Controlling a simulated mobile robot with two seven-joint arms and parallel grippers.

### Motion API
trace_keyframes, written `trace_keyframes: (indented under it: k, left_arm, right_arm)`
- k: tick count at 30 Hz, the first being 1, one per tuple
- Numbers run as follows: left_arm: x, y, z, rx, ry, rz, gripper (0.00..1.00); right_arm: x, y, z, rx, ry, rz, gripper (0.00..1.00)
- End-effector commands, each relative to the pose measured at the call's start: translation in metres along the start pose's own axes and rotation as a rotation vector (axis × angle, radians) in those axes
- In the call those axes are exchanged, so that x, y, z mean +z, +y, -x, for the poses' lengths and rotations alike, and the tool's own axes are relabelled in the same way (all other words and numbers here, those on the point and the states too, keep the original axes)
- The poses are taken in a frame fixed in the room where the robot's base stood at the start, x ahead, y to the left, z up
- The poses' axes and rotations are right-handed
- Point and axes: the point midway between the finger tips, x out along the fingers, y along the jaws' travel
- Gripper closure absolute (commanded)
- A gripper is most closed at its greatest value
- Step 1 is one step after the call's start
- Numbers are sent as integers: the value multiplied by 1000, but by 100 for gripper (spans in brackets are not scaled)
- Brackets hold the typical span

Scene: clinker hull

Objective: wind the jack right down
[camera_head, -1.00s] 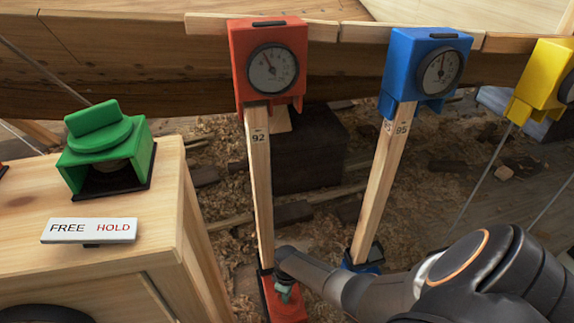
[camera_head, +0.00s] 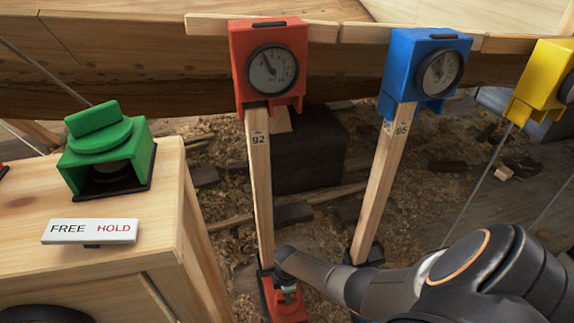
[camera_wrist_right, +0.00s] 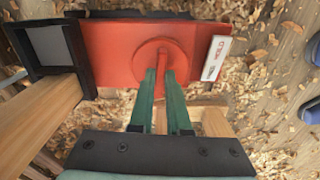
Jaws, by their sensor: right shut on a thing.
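The red jack stands under the hull, with a red gauge box (camera_head: 268,95) on top, a wooden post (camera_head: 260,190) marked 92 and a red foot (camera_head: 268,290). In the right wrist view the foot (camera_wrist_right: 110,45) carries a round red knob (camera_wrist_right: 150,57) with a raised bar. My right gripper (camera_wrist_right: 163,78) has its green fingers shut on that bar from above. In the head view my right gripper (camera_head: 288,292) reaches down at the foot and partly hides it. The gauge needle points up and left. My left gripper is out of view.
A blue jack (camera_head: 425,70) and a yellow jack (camera_head: 545,85) stand to the right. A wooden bench with a green dial unit (camera_head: 140,165) and a FREE/HOLD plate (camera_head: 90,231) is at left. A HOLD plate (camera_wrist_right: 216,58) sits beside the red knob. Wood shavings cover the ground.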

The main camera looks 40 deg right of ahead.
Motion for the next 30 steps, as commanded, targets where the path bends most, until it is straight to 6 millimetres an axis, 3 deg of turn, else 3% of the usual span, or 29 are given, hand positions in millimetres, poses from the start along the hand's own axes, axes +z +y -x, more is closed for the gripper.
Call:
trace_keyframes:
  k: [12, 13, 21, 30]
  left_arm:
    - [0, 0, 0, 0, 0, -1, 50]
    - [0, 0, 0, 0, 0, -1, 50]
    - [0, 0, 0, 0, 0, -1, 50]
    - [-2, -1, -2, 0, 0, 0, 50]
  right_arm:
    - [-1, 0, 0, -1, 1, 8, 100]
    - [-1, 0, 0, -1, 1, 8, 84]
    - [0, 0, 0, 0, 1, 7, 55]
    - [0, 0, 4, 0, 0, 7, 55]
